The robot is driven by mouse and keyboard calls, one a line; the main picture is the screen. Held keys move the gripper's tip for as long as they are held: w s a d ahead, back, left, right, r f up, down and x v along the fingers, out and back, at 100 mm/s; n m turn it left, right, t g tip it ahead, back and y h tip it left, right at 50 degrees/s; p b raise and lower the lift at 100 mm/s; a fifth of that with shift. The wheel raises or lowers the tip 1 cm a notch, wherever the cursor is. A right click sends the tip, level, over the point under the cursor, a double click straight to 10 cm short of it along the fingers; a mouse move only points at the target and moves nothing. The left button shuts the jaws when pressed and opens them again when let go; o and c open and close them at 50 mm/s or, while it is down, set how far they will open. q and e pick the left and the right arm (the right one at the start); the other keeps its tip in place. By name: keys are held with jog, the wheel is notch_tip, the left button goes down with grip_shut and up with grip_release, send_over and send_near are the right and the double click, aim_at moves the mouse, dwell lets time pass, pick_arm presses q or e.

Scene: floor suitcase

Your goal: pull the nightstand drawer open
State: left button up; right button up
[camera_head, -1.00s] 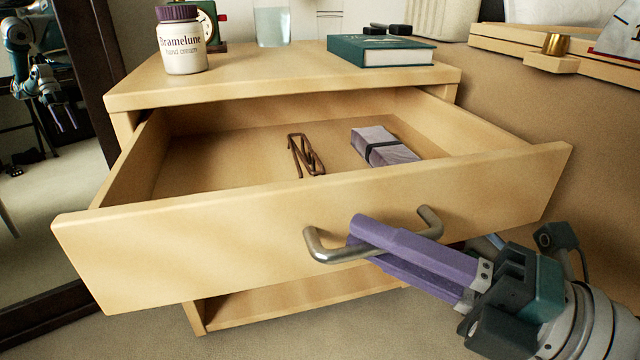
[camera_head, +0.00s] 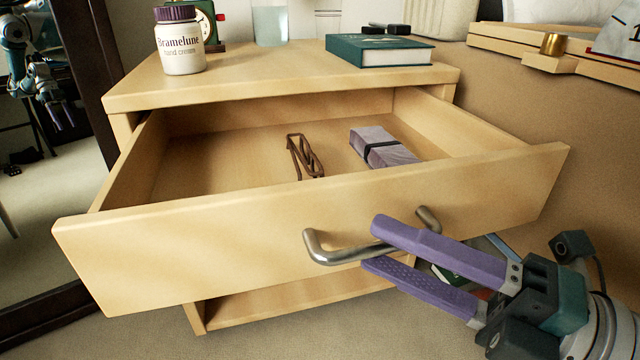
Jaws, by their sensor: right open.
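The nightstand drawer (camera_head: 200,245) is pulled well out of the wooden nightstand (camera_head: 270,75). Inside it lie a brown wire-like item (camera_head: 304,157) and a grey-purple bundle with a dark band (camera_head: 383,147). A metal bar handle (camera_head: 335,254) is on the drawer front. My right gripper (camera_head: 372,243) is open, with one purple finger above the handle bar and the other below it. The fingers stand apart, and I cannot tell whether either touches the bar. My left gripper is not in view, apart from what may be a reflection in the mirror.
A hand cream jar (camera_head: 181,42), a glass (camera_head: 270,27) and a green book (camera_head: 379,50) stand or lie on the nightstand top. A dark-framed mirror (camera_head: 88,90) is at the left. A bed frame with a small ledge (camera_head: 550,62) is at the right.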

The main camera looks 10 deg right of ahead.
jog(key=p+v, duration=0.1)
jog(key=v, duration=0.7)
jog(key=shift+s+r, duration=0.1)
jog(key=shift+r, duration=0.1)
jog(key=w+d+r+m+h+p, duration=0.1)
jog(key=w+r+m+h+p, duration=0.2)
jog(key=r+m+h+p, duration=0.85)
jog(key=w+d+r+m+h+p, duration=0.1)
jog(key=w+r+m+h+p, duration=0.3)
jog(key=r+p, duration=1.55)
jog(key=s+a+r+m+g+y+p, duration=0.1)
jog(key=s+r+m+g+p, duration=0.6)
jog(key=r+p, duration=0.75)
jog(key=s+a+r+m+g+p, duration=0.1)
jog(key=s+r+m+g+p, duration=0.3)
jog(key=s+r+p, duration=1)
jog(key=w+r+p, duration=0.2)
jog(key=r+p, duration=1.4)
jog(key=p, duration=0.3)
jog(key=w+r+t+p, duration=0.1)
jog(key=w+r+p, duration=0.1)
jog(key=r+p, duration=1.5)
jog(key=shift+w+p, duration=0.35)
jog(key=shift+p, duration=0.8)
